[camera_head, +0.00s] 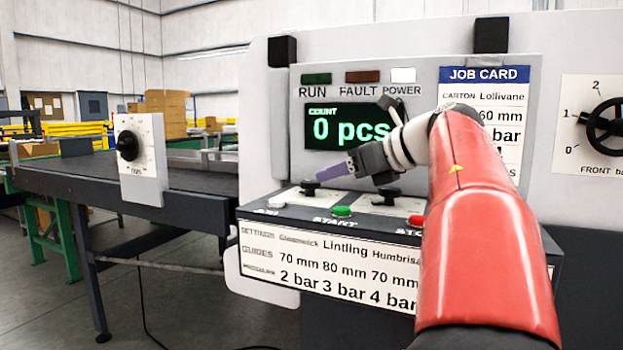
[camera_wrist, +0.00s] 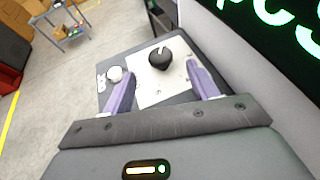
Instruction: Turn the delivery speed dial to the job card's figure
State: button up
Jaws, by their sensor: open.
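The job card (camera_head: 485,125) hangs right of the display with a blue header. "Lollivane", "60 mm" and "bar" show; my arm covers part of it. On the control panel stand a left black dial (camera_head: 310,187) and a right black dial (camera_head: 388,196), each on a white plate. Their labels are hidden or too small to read, so I cannot tell which is delivery speed. My gripper (camera_head: 322,174) is open just above the left dial. In the wrist view, that dial (camera_wrist: 159,58) with a pale pointer mark lies between and slightly beyond the gripper's fingertips (camera_wrist: 161,68).
A green START button (camera_head: 342,211) and a red button (camera_head: 416,220) sit at the panel's front edge. A white button (camera_wrist: 114,74) is beside the dial. The display (camera_head: 347,127) reads 0 pcs. Another knob (camera_head: 127,145) is on the conveyor side, and a handwheel (camera_head: 605,125) at right.

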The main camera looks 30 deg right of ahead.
aim_at(310, 181)
jog(key=x, duration=0.6)
jog(key=shift+w+a+f, duration=0.1)
jog(key=shift+w+a, duration=0.05)
jog(key=shift+w, duration=0.05)
jog(key=c, duration=1)
